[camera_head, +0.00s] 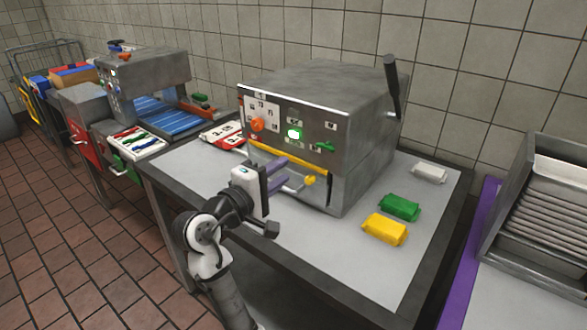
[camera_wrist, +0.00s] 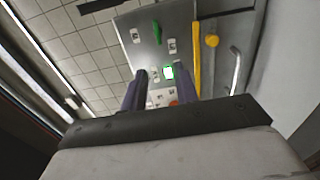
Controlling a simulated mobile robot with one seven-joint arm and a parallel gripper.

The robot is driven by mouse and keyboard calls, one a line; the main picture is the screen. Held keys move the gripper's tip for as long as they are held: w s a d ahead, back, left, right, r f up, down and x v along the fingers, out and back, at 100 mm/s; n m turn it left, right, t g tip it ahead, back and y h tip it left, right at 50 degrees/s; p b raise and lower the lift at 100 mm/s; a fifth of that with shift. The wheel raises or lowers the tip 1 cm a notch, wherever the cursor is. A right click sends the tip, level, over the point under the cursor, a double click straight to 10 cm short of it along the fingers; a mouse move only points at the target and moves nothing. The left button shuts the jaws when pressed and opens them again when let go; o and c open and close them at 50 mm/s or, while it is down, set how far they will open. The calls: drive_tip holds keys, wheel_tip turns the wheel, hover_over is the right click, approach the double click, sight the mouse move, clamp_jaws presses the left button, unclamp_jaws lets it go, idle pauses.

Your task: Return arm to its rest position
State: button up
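My gripper (camera_head: 284,171) is at the front of a large grey metal machine (camera_head: 322,85), above the front part of the table. Its two purple fingers stand apart, with a gap between them. In the wrist view the gripper (camera_wrist: 162,78) also shows spread fingers, with nothing held between them. The machine's control panel, with a lit green button (camera_wrist: 168,72), lies beyond the fingertips. Whether a fingertip touches the machine I cannot tell. My arm reaches up from the bottom of the head view and is bent at the wrist.
Yellow (camera_head: 385,229), green (camera_head: 399,207) and white (camera_head: 429,173) packets lie on the table right of the machine. A yellow-tipped handle (camera_head: 310,180) sticks out near my gripper. A second machine (camera_head: 145,80) stands left; a metal rack (camera_head: 545,215) stands right.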

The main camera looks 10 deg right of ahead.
drive_tip(key=shift+s+a, duration=0.45)
drive_tip(key=shift+a, duration=0.1)
